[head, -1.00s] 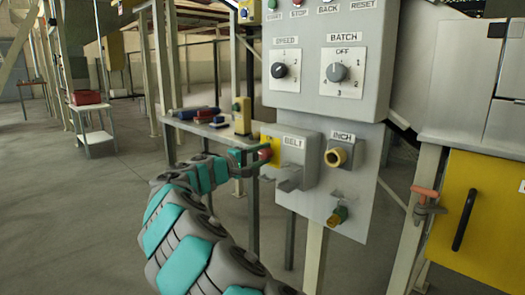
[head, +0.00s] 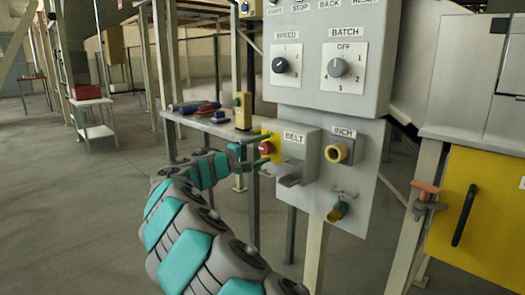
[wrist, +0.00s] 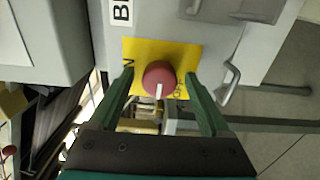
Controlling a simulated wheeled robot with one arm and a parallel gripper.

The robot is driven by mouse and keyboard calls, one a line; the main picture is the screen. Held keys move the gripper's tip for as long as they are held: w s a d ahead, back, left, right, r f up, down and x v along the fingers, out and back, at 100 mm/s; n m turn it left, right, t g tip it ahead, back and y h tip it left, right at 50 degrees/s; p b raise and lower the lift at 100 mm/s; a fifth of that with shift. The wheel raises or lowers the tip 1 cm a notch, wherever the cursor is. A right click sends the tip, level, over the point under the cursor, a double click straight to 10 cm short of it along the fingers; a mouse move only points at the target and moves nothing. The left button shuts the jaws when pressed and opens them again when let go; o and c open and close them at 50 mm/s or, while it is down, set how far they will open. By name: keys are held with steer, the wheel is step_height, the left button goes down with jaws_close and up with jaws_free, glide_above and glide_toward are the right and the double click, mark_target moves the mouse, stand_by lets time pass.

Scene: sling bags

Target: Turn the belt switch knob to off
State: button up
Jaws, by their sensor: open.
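The belt switch knob is round and dark red with a white pointer mark, on a yellow plate (wrist: 190,52) on the side of the grey BELT box (head: 300,152). The knob (wrist: 158,74) is centred in the wrist view; its white mark points down in that picture. Part of an N shows at the plate's left and partly hidden lettering at its lower right. My gripper (wrist: 160,80) is open, its green fingers on either side of the knob with gaps visible. In the head view, my gripper (head: 267,149) is at the box's left side, the red knob between its fingers.
A grey lever (head: 290,180) juts from the box front. The INCH knob (head: 336,153) and a green-and-yellow fitting (head: 338,211) are to the right. The panel with SPEED and BATCH dials (head: 340,68) overhangs above. A bench with tools (head: 205,122) stands behind.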

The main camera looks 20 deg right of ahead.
steer(key=b+v, duration=0.1)
steer(key=v, duration=0.6)
steer(key=shift+s+a, duration=0.15)
steer(key=shift+a, duration=0.2)
steer(key=s+d+f+m+g+y, duration=0.2)
steer(key=s+d+m+g+y, duration=0.15)
steer(key=s, duration=0.75)
steer(key=s+d+f+m+g+y, duration=0.2)
steer(key=s+d+f, duration=0.15)
steer(key=s, duration=0.65)
steer(key=s+a+f+y, duration=0.3)
steer(key=s+a+f, duration=0.3)
steer(key=s, duration=0.3)
steer(key=s+a+f+n+g+y, duration=0.1)
steer(key=s+a+f+y, duration=0.3)
steer(key=s, duration=0.5)
steer(key=s+a+f+g+y, duration=0.1)
steer(key=s+a+f+y, duration=0.3)
steer(key=s+a+f, duration=0.4)
steer(key=shift+s+a+f, duration=0.2)
steer(key=shift+s+a, duration=0.8)
steer(key=shift+a, duration=0.05)
steer(key=shift+g+y, duration=0.25)
steer(key=shift+c, duration=0.3)
